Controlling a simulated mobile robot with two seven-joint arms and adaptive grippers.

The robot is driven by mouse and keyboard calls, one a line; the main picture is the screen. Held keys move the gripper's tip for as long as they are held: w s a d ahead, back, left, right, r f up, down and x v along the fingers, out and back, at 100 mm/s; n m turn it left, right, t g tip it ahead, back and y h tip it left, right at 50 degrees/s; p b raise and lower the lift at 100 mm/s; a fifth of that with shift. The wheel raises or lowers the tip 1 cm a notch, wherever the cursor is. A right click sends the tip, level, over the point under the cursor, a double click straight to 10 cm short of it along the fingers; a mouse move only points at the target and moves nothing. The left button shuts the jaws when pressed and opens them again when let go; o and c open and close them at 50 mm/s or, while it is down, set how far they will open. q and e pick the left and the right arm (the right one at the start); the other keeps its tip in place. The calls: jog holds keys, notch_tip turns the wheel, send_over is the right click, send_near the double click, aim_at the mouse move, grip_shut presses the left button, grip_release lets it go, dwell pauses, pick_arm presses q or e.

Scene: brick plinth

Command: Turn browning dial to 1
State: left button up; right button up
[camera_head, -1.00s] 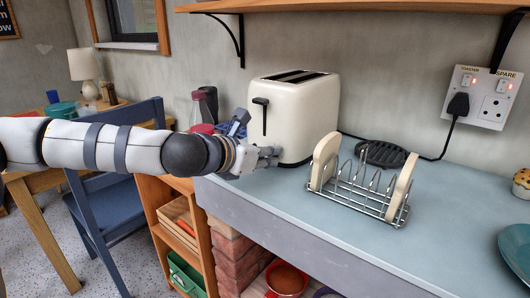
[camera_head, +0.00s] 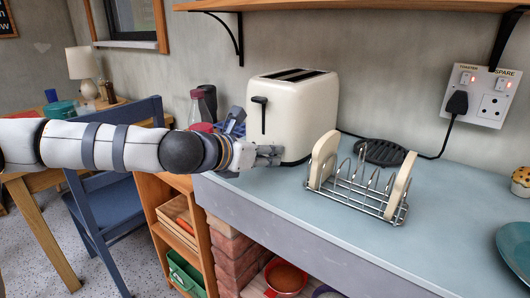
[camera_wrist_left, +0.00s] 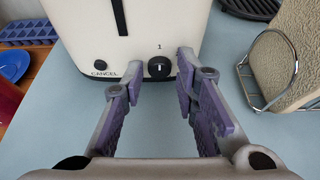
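The cream toaster (camera_head: 298,115) stands on the blue-grey counter. Its black round browning dial (camera_wrist_left: 159,68) shows low on the front in the left wrist view, with a small pale mark near its top and the digit 1 printed above. The black CANCEL button (camera_wrist_left: 104,67) is left of the dial. My left gripper (camera_head: 270,155) is at the lower front of the toaster in the head view. In the wrist view its purple-padded fingers (camera_wrist_left: 160,76) stand apart on either side of the dial, with visible gaps. The dial is hidden in the head view. My right gripper is out of view.
A wire toast rack (camera_head: 357,190) with bread slices stands right of my left gripper, and a black trivet (camera_head: 380,152) lies behind it. A teal plate (camera_head: 515,250) is at the far right. The toaster's plug is in the wall socket (camera_head: 480,95).

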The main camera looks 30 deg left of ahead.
pick_arm(q)
jog(key=shift+s, duration=0.1)
jog(key=d+v, duration=0.1)
jog(key=v, duration=1)
jog(key=shift+s+a+r, duration=0.15)
jog(key=shift+s+a, duration=0.25)
jog(key=shift+a, duration=0.1)
